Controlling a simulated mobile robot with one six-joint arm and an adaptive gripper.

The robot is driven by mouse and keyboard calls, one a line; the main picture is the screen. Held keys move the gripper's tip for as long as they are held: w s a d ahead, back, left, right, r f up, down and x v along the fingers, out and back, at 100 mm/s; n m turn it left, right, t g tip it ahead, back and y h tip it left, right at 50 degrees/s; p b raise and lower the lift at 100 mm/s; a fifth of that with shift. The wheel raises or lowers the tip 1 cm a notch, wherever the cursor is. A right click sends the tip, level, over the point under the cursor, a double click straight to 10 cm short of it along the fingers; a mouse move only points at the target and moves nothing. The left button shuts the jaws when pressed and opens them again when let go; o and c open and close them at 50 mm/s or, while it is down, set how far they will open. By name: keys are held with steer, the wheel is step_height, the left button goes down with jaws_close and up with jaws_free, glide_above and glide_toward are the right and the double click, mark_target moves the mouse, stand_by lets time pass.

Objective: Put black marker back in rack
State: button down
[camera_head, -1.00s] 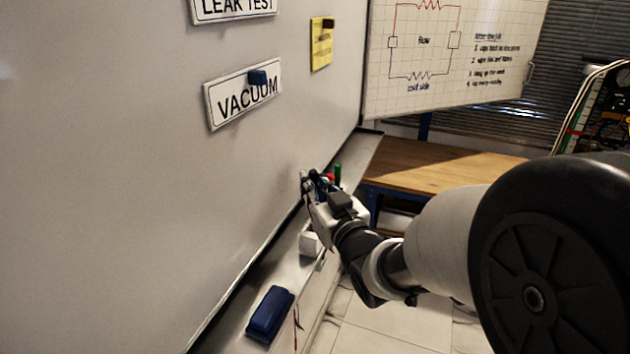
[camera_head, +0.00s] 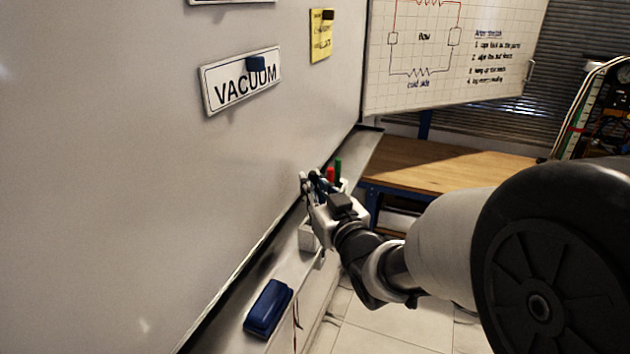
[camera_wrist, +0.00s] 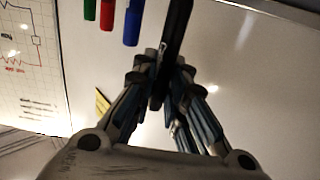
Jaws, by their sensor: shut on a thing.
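The black marker (camera_wrist: 176,30) is held between the fingers of my gripper (camera_wrist: 165,68) in the wrist view, its upper part running out of the top of the picture. In the head view, my gripper (camera_head: 313,187) is over the whiteboard tray, close to the board, and I cannot make out the black marker there. A red marker (camera_head: 331,174) and a green marker (camera_head: 338,168) stand upright just beyond my gripper. The wrist view shows a green, a red and a blue marker (camera_wrist: 132,22) in a row left of the black one. The rack is mostly hidden behind my gripper.
A blue eraser (camera_head: 268,307) lies on the tray (camera_head: 228,335) nearer to me. A small white box (camera_head: 308,236) sits on the tray below my gripper. The whiteboard (camera_head: 150,200) rises on the left. A wooden bench (camera_head: 440,165) stands behind.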

steer(key=shift+f+b, duration=1.2)
steer(key=shift+b, duration=0.05)
steer(key=c, duration=1.5)
jaws_free()
steer(key=shift+c, duration=0.2)
steer(key=o, duration=0.6)
steer(key=shift+r, duration=0.15)
steer(key=shift+r+p, duration=2.95)
steer(key=shift+r, duration=2)
